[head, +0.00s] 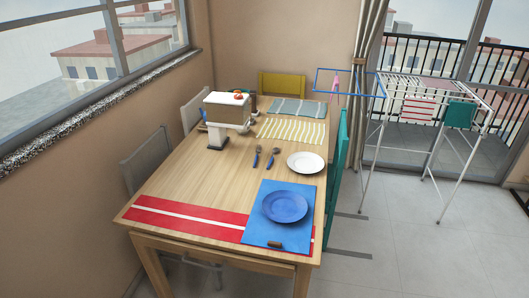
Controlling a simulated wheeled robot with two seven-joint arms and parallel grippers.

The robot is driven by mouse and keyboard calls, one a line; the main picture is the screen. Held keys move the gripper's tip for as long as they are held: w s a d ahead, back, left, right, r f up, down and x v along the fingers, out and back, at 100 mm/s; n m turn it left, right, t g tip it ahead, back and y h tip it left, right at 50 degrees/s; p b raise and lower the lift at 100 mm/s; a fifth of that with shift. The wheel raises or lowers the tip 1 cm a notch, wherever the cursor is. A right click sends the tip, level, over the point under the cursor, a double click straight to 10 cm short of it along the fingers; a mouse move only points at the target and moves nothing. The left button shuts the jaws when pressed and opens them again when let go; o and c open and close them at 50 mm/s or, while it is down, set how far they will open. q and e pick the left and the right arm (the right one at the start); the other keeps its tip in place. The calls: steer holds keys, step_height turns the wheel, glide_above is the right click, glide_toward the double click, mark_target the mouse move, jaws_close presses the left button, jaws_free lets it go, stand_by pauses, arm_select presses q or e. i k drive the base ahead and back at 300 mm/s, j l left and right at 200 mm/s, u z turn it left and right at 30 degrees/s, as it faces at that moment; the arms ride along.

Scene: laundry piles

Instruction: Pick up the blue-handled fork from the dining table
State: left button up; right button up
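Two small utensils with dark blue handles lie side by side near the middle of the wooden dining table (185,180). One is the left utensil (256,157) and the other is the right utensil (273,157). They are too small to tell for certain which is the fork. Both lie apart from the white plate (306,162) to their right. Neither of my grippers is in the head view.
A blue plate (285,207) sits on a blue placemat (262,228) at the near right, over a red striped mat (180,215). A white-and-brown object (226,112) stands farther back. Chairs line the table; a drying rack (440,105) stands at right. Floor (420,245) is clear at right.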

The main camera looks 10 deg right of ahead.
mark_target(258, 150)
steer(key=i+z, duration=0.35)
steer(key=i, duration=0.5)
